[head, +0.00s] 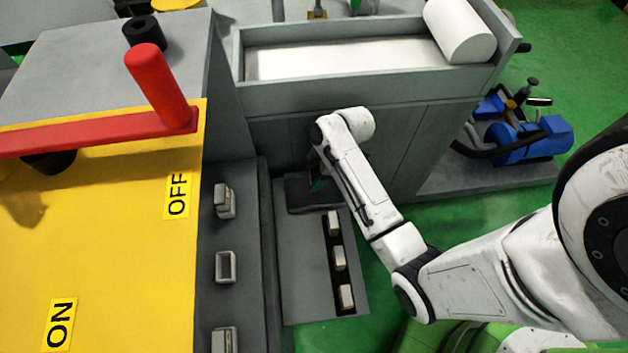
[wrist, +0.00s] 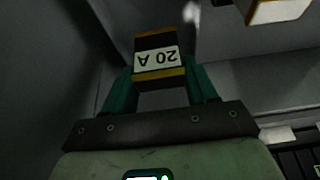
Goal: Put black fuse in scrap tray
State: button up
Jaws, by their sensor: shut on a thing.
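A black fuse (wrist: 158,58) with a white "20 A" label and yellow bands sits between the green fingers of my gripper (wrist: 160,76) in the wrist view. The gripper is shut on it. In the head view my gripper (head: 317,184) is mostly hidden behind my arm, low in front of the grey machine, and the fuse cannot be made out. A dark tray (head: 298,208), which looks like the scrap tray, lies at the gripper, partly covered by my arm. I cannot tell whether the fuse is over it or inside it.
Several pale fuses (head: 340,258) stand in a black strip on a grey plate (head: 300,290). Fuse holders line the dark panel at left; the middle holder (head: 226,266) looks empty. A red lever (head: 158,88) points to OFF. A grey machine wall (head: 280,135) stands behind.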

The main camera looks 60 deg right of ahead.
jog(key=shift+w+f, duration=0.3)
jog(key=shift+f, duration=0.1)
jog(key=shift+s+f+b, duration=0.1)
jog(key=shift+f+b, duration=0.4)
jog(key=shift+f, duration=0.85)
jog(key=shift+f, duration=0.2)
jog(key=o, duration=1.1)
jog(key=shift+r, duration=0.1)
jog(key=p+v, duration=0.3)
jog(key=v, duration=0.9)
jog(key=s+a+r+m+g+h, duration=0.1)
jog(key=s+a+m+g+h, duration=0.1)
jog(key=s+a+m, duration=0.6)
jog(key=shift+s+a+r+h, duration=0.45)
jog(key=shift+s+a, duration=0.75)
jog(key=shift+a, duration=1.95)
